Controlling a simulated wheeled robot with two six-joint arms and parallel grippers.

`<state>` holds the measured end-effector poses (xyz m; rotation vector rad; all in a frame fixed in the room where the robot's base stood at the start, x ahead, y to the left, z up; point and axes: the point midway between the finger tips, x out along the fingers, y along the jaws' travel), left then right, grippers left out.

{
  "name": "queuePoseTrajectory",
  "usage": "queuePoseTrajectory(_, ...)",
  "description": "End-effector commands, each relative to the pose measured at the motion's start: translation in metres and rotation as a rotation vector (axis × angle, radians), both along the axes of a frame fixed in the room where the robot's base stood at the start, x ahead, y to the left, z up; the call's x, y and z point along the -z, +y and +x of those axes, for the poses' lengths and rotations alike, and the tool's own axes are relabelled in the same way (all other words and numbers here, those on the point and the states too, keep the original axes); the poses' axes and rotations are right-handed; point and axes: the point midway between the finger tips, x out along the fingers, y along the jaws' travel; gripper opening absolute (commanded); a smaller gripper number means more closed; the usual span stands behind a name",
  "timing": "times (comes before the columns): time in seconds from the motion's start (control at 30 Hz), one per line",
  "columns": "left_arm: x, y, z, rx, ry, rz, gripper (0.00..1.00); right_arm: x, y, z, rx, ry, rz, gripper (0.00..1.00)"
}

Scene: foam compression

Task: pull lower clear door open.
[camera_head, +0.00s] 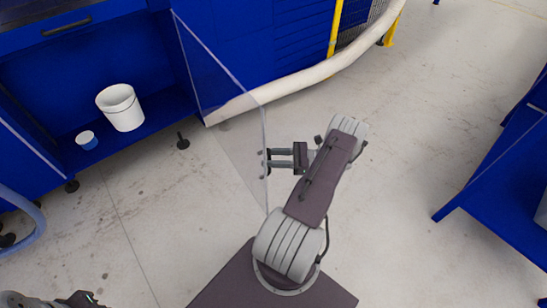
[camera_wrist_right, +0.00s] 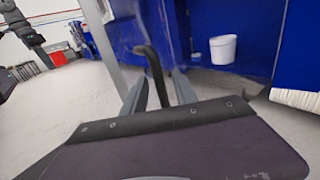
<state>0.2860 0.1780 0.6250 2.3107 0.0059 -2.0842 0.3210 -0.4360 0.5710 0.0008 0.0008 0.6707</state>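The clear door (camera_head: 228,110) is a thin see-through panel that stands swung out from the blue cabinet, its free edge near the middle of the head view. My right gripper (camera_head: 269,160) is at this free edge. In the right wrist view a dark curved handle (camera_wrist_right: 155,72) stands between the two fingers of the right gripper (camera_wrist_right: 160,88). The fingers are apart, with gaps beside the handle; contact cannot be told. My left gripper's fingers are not in view.
Inside the blue cabinet stand a white bucket (camera_head: 121,108) and a small cup (camera_head: 87,140). A thick white hose (camera_head: 300,82) lies along the cabinet's foot. A blue table (camera_head: 510,215) is at the right. The floor between is clear.

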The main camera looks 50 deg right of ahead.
Motion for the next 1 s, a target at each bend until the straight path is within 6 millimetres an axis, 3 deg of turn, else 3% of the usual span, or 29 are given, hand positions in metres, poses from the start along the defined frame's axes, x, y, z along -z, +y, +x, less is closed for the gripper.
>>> queuePoseTrajectory(0.4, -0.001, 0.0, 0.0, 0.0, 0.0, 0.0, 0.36, 0.002, -0.05, -0.063, 0.004, 0.0, -0.003, 0.34)
queuePoseTrajectory(1.0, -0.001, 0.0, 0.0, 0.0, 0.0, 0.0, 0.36, 0.0, -0.055, -0.07, 0.001, 0.001, 0.0, 0.34)
